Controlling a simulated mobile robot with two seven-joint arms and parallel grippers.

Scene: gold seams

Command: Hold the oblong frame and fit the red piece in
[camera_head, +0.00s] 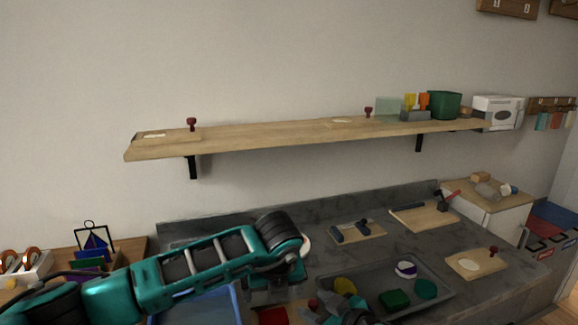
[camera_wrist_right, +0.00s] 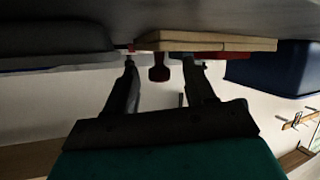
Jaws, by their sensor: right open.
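A dark red knob (camera_wrist_right: 158,70) stands out from a pale wooden board (camera_wrist_right: 205,43) in the right wrist view. My right gripper (camera_wrist_right: 162,68) is open, its two dark fingers on either side of the knob with gaps showing. A flat red strip (camera_wrist_right: 222,54) lies along the board behind one finger. In the head view a red piece (camera_head: 273,316) shows at the bottom edge, partly cut off. My left gripper (camera_head: 273,291) hangs dark above it, its fingers unclear. My right gripper (camera_head: 335,308) is partly in view at the bottom. I cannot make out the oblong frame clearly.
A grey tray (camera_head: 442,292) with yellow and green pieces lies right of my grippers. A blue bin (camera_head: 232,305) is partly behind my left arm. A board with a red-knobbed piece (camera_head: 466,266) sits at the right. A wooden shelf (camera_head: 260,134) runs along the wall.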

